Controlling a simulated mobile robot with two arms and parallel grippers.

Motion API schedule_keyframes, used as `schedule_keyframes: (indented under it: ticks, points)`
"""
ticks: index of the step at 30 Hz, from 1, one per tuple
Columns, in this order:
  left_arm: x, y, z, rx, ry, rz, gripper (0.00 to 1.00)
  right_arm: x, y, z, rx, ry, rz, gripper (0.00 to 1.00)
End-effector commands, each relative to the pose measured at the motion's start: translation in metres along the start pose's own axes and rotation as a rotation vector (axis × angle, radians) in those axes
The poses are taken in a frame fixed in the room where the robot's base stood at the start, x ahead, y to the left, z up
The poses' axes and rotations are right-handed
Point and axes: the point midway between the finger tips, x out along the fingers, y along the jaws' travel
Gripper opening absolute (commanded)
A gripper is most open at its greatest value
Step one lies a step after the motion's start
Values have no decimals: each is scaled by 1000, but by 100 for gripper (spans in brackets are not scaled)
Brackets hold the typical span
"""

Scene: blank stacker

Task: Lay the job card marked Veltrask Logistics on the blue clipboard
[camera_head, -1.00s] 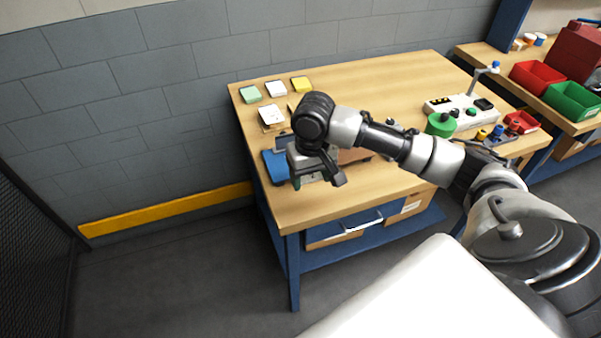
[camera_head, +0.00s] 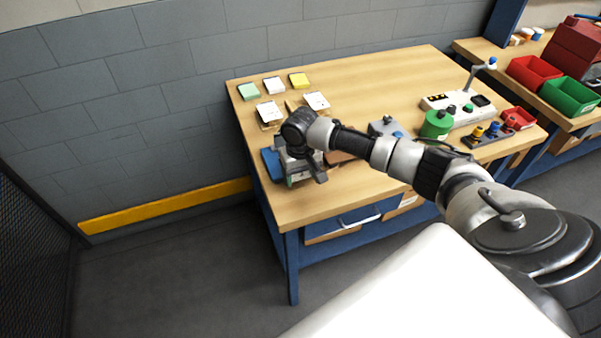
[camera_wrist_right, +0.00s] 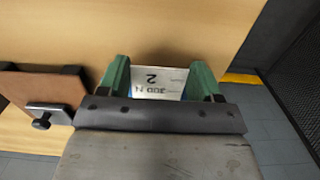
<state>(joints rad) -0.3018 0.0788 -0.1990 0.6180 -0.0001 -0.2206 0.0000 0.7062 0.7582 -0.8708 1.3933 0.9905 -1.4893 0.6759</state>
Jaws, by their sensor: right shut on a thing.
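My right gripper (camera_head: 296,180) is over the near left corner of the wooden bench, at the blue clipboard (camera_head: 270,164). Much of the clipboard is hidden under the wrist. In the right wrist view the green fingers are shut on a white card (camera_wrist_right: 158,82). Part of a job number line and a "2" show upside down on it; the client name cannot be read. I cannot tell whether the card touches the clipboard. My left gripper is not in view.
A brown clipboard (camera_wrist_right: 40,88) with a dark clip lies beside the gripper. White cards (camera_head: 269,112) and green, white and yellow pads (camera_head: 299,80) lie further back.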

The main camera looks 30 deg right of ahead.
Motion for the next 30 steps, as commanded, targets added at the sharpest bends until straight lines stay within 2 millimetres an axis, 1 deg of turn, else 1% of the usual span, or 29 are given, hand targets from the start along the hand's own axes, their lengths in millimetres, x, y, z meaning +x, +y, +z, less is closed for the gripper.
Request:
schedule_keyframes:
  ticks: [5,6,11,19,22,26,30]
  points:
    - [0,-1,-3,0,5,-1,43,2,0,0,1,-1,0,43]
    - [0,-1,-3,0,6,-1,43,3,0,0,1,0,0,66]
    - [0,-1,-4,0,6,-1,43,2,0,0,1,0,0,90]
    - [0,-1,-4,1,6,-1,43,1,0,0,1,1,0,90]
    - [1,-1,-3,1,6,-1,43,-5,0,0,0,2,-2,90]
    - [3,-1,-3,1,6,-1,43,-25,0,-1,0,5,-2,90]
    - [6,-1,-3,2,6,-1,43,-55,0,-1,-1,5,-3,90]
